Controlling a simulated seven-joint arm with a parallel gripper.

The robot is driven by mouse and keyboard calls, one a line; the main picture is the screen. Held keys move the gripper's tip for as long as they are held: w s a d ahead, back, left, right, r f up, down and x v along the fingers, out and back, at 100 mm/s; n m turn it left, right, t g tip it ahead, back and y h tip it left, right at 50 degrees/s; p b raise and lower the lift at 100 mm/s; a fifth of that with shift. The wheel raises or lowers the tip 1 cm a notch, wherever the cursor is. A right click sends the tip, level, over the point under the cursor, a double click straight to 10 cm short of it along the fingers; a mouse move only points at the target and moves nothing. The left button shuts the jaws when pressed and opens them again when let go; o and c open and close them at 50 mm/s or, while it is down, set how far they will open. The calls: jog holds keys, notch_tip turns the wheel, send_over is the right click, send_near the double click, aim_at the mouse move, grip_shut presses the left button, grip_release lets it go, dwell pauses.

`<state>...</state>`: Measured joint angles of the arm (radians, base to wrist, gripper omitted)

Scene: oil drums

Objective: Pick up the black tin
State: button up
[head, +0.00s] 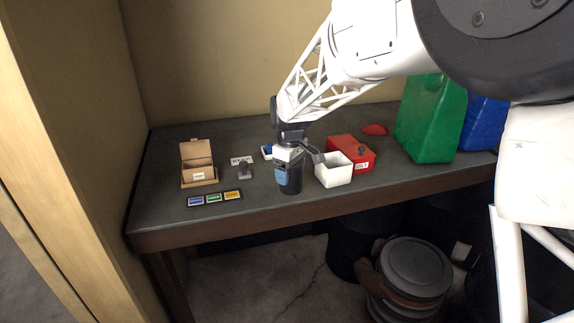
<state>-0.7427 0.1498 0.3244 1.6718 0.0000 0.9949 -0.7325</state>
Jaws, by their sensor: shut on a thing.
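The black tin (290,185) with a blue label stands upright near the front edge of the dark table, left of the white box. My gripper (290,160) is directly above it, pointing down, and is shut on the tin's upper part. The gripper hides the tin's top. I cannot tell whether the tin's base touches the table.
A white open box (334,171) stands close on the right, with a red box (352,150) behind it. An open cardboard box (198,165) and a strip of coloured labels (214,199) lie left. Green (428,120) and blue (483,122) canisters stand far right.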

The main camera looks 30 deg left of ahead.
aim_at(293, 177)
jog(key=shift+s+d+r, duration=0.15)
jog(key=shift+s+d, duration=1.1)
jog(key=shift+s, duration=0.15)
